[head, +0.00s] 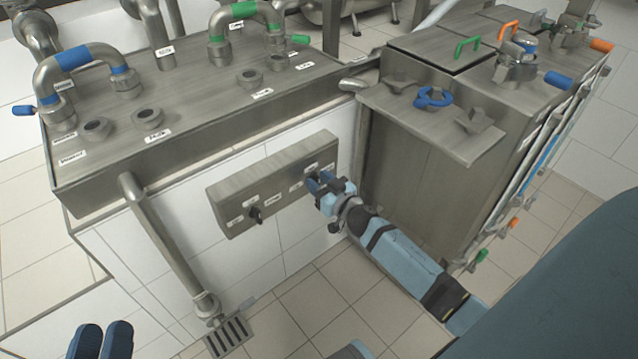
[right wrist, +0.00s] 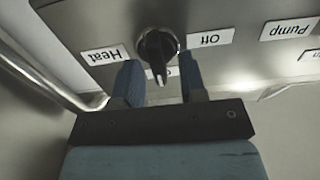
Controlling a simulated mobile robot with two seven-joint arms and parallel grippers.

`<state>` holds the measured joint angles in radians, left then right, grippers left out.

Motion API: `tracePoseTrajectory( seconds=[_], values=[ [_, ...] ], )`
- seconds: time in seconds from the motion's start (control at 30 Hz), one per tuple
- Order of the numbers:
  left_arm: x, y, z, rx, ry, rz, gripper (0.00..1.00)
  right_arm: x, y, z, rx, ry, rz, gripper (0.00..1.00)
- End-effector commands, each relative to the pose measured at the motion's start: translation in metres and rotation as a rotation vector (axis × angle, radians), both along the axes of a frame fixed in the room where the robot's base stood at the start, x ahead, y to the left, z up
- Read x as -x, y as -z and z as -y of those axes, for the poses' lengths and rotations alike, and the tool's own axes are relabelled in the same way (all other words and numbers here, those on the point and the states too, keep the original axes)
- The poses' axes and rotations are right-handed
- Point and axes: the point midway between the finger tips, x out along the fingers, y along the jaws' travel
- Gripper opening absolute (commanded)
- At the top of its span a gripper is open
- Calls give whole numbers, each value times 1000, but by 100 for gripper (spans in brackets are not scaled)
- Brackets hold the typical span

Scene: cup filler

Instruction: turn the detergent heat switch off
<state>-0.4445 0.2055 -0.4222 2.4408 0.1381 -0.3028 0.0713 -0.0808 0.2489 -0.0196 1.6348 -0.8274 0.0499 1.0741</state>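A grey control panel (head: 275,185) is fixed to the white tiled wall. In the right wrist view, a black rotary switch (right wrist: 157,52) sits between an upside-down "Heat" label (right wrist: 104,55) and an "Off" label (right wrist: 210,38). Its pointer end points down in the picture, over a partly hidden label (right wrist: 165,72). My right gripper (right wrist: 161,82) is open, with one finger either side of the pointer end and visible gaps. In the head view my right gripper (head: 320,180) covers the panel's right end. My left gripper (head: 101,340) is at the bottom left, away from the panel, its opening unclear.
Another black switch (head: 256,215) is on the panel's left part. A "Pump" label (right wrist: 290,28) is beside "Off". A steel drain pipe (head: 165,240) runs down left of the panel.

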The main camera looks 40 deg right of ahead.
Motion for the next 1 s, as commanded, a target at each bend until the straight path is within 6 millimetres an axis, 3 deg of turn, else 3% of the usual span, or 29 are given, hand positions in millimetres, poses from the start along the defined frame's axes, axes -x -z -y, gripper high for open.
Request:
tracePoseTrajectory(
  seconds=[0.3, 0.47, 1.0],
  values=[
    [0, 1, 0, -4, 1, -5, 39, -2, 0, 0, 0, 0, 0, 36],
    [-1, -1, 0, -4, 1, 0, 39, -2, 0, 0, 0, 0, 0, 0],
    [-2, -7, -1, 0, -4, 17, 39, -2, -1, -2, 111, 1, 9, 0]
  ],
)
